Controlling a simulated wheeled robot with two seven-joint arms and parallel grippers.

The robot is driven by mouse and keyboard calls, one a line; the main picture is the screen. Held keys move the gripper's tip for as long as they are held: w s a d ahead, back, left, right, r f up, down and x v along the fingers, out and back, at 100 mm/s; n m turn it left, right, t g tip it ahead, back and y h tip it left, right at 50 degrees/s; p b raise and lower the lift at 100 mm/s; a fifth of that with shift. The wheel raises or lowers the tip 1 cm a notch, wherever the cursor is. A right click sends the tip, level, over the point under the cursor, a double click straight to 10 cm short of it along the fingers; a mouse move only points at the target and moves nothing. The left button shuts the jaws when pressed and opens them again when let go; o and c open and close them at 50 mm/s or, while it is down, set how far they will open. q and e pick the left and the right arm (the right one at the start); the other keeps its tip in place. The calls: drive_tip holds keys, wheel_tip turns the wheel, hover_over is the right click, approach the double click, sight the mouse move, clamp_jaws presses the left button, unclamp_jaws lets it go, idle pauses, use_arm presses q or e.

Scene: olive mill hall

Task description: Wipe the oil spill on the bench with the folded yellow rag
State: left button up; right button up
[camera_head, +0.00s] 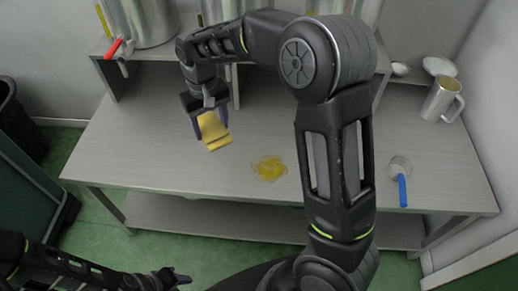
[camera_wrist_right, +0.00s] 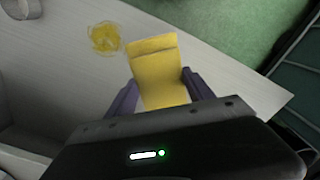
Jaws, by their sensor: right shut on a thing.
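The folded yellow rag (camera_head: 214,131) is held in my right gripper (camera_head: 210,122), above the left part of the bench (camera_head: 140,150). In the right wrist view the rag (camera_wrist_right: 158,72) sits between the two purple-grey fingers (camera_wrist_right: 160,95). The oil spill (camera_head: 269,168) is a yellow patch on the bench top, right of the rag and nearer to me. It also shows in the right wrist view (camera_wrist_right: 105,38), apart from the rag. My left gripper (camera_head: 178,279) is low at the bottom left, in front of the bench; its finger gap is not clear.
A metal jug (camera_head: 441,100) stands at the bench's right end. Steel tanks (camera_head: 148,20) with a red tap stand on a raised shelf behind. A dark bin (camera_head: 15,120) is left of the bench.

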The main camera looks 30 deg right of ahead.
drive_tip(key=s+d+f+n, duration=0.3)
drive_tip(key=d+f, duration=0.5)
drive_tip(key=f, duration=0.4)
drive_tip(key=shift+s+d+f+b, duration=0.2)
drive_tip(key=shift+s+d+b, duration=0.15)
drive_tip(key=shift+s, duration=0.25)
